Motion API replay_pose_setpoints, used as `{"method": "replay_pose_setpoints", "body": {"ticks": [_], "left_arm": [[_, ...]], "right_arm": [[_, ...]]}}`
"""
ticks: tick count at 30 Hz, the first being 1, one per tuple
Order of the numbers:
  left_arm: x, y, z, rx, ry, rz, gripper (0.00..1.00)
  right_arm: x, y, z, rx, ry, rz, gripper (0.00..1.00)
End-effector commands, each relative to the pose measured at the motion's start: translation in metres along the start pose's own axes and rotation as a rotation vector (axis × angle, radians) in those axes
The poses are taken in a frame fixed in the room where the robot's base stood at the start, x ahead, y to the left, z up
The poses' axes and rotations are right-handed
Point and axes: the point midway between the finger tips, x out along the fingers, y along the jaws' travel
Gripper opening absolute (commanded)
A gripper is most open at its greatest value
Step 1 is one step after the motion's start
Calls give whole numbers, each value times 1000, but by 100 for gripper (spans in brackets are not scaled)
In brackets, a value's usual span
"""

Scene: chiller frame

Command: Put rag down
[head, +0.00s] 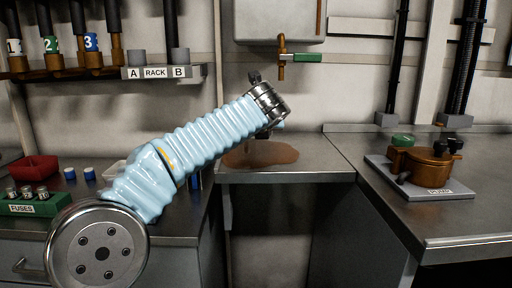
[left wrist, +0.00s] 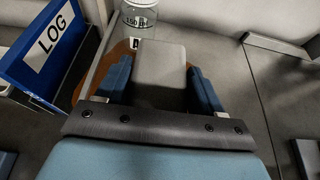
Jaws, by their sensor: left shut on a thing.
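My left arm in its pale blue sleeve reaches across the head view, its wrist above the middle bench (head: 300,172). My left gripper (left wrist: 162,88) shows in the left wrist view, with blue fingers on both sides of a plain grey block-shaped thing, which looks like the folded rag (left wrist: 160,60). I cannot tell whether the rag touches the bench. A brown puddle (head: 285,155) lies on the middle bench below the wrist. A clear labelled jar (left wrist: 139,18) stands just beyond the rag. My right gripper is not in view.
A pipe with a green-handled valve (head: 305,58) hangs above the middle bench. A pump (head: 425,165) on a plate stands on the right bench. A fuse holder (head: 30,208) and red bin (head: 35,168) are at left. A blue LOG binder (left wrist: 42,50) stands left of the gripper.

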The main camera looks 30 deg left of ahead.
Motion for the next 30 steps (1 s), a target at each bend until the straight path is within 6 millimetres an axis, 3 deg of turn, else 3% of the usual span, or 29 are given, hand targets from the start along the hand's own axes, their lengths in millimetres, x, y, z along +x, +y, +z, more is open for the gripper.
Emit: {"method": "replay_pose_setpoints", "body": {"ticks": [11, 15, 30], "left_arm": [[30, 12, -19, 0, 1, 1, 38], [40, 12, -43, 2, 2, 0, 38], [44, 12, -52, 1, 0, 0, 38]], "right_arm": [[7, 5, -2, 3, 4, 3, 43], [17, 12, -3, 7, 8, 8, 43], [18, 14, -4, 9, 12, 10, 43]]}}
